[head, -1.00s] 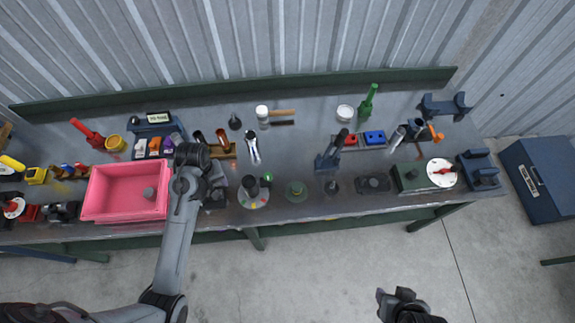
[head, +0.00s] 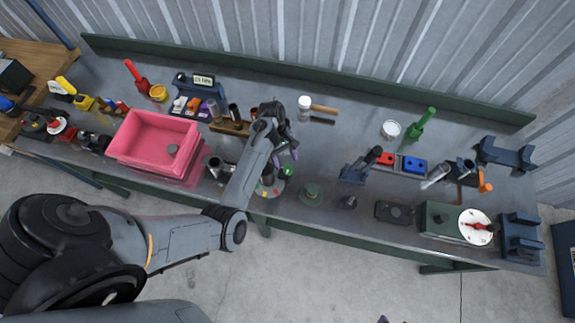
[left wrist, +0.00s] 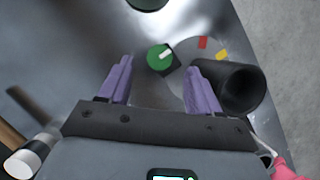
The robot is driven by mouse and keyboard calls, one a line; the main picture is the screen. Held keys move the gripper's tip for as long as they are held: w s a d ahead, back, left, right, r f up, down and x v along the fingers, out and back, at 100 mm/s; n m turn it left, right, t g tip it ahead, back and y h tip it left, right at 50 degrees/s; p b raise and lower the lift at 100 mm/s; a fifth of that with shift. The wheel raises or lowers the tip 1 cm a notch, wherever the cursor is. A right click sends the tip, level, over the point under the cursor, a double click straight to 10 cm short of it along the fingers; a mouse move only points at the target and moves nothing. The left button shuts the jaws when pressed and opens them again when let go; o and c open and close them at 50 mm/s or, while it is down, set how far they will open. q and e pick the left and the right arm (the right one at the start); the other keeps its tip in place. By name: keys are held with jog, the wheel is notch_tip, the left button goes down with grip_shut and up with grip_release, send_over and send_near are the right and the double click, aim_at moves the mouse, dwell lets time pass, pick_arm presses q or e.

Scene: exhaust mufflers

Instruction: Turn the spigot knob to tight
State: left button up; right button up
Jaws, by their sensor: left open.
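A round green knob (left wrist: 158,57) with a white pointer sits beside a grey dial plate (left wrist: 226,48) with red and yellow marks. A black pipe-like cylinder (left wrist: 240,88) stands close to the knob. The knob also shows in the head view (head: 287,171), partly hidden by my left arm. My left gripper (left wrist: 159,66) is open and empty, its purple fingers either side of the knob in the left wrist view; contact cannot be told. In the head view my left gripper (head: 290,148) hangs over this spot. Only a sliver of my right gripper (head: 383,320) shows at the bottom edge.
A pink bin (head: 152,140) stands left of my left gripper. A hammer (head: 318,108) lies behind it. The bench front edge is close.

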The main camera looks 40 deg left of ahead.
aim_at(288, 170)
pick_arm(q)
jog(key=shift+x, duration=2.15)
jog(key=shift+c, duration=0.4)
jog(key=c, duration=1)
